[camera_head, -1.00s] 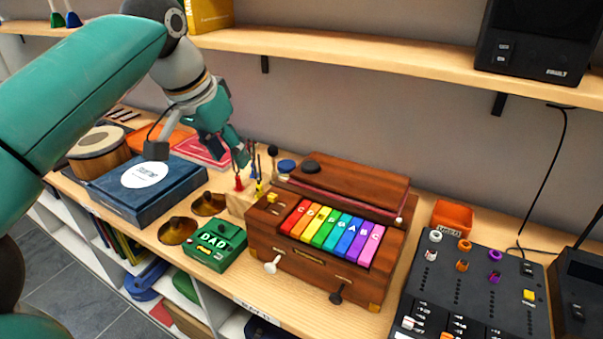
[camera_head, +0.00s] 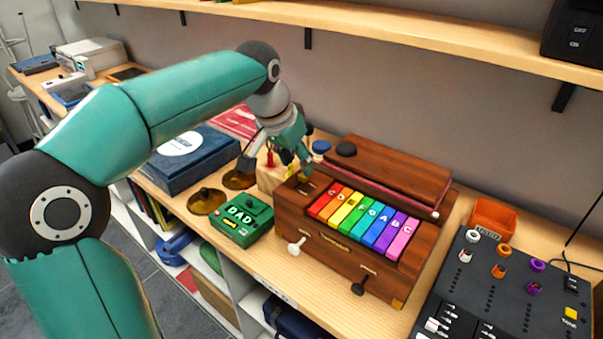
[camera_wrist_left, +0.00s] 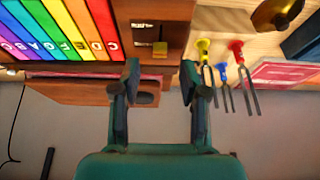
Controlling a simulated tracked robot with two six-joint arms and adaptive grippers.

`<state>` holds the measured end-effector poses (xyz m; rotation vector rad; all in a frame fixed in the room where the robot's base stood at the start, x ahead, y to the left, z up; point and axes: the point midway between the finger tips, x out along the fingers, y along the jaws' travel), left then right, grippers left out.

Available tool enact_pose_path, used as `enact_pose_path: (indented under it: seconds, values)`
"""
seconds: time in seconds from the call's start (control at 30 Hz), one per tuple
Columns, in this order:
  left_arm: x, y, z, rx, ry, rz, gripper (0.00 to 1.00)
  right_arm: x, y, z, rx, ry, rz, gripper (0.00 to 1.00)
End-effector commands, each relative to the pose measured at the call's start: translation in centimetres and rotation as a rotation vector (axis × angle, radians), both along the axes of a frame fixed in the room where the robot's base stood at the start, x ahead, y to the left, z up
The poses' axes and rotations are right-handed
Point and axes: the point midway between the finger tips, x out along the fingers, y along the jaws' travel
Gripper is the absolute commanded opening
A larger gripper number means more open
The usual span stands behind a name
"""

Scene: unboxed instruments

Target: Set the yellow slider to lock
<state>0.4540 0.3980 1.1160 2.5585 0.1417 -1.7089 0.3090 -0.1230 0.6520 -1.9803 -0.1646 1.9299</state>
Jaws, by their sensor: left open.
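The yellow slider (camera_wrist_left: 160,48) is a small block on the dark wooden top at one end of the instrument box (camera_wrist_left: 177,32), beside the rainbow keys (camera_wrist_left: 62,30). In the head view the box (camera_head: 340,262) stands on the bench, and the slider is mostly hidden by my gripper. My left gripper (camera_head: 297,162) hangs over the box's left end. In the wrist view its two fingers (camera_wrist_left: 160,78) are apart with nothing between them; the slider lies just ahead of the gap, seemingly not touched. A small label (camera_wrist_left: 147,24) beside the slider is unreadable. My right gripper is not in view.
Tuning forks with yellow, blue and red (camera_wrist_left: 235,48) handles stand close beside the box's slider end. A green DAD box (camera_head: 243,222), brass cymbals (camera_head: 206,201) and a blue box (camera_head: 190,160) lie left. A mixer panel (camera_head: 500,290) stands right. A shelf (camera_head: 400,38) runs above.

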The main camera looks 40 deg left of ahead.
Motion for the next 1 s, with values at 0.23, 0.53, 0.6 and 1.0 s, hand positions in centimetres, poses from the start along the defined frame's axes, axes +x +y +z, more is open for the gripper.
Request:
enact_pose_path:
  seconds: [0.23, 0.53, 0.6, 1.0]
  values:
    - [1.3, 0.1, -3.2, 0.000, 0.003, 0.000, 0.44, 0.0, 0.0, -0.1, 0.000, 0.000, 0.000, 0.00]
    - [1.6, 0.1, -3.9, 0.000, 0.000, -0.001, 0.44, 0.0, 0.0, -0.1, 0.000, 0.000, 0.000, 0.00]
    - [1.6, 0.1, -3.9, 0.000, 0.000, -0.001, 0.44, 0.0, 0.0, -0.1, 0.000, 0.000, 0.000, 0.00]
    - [1.6, 0.1, -3.8, -0.001, 0.000, -0.001, 0.00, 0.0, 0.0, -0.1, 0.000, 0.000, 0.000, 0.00]
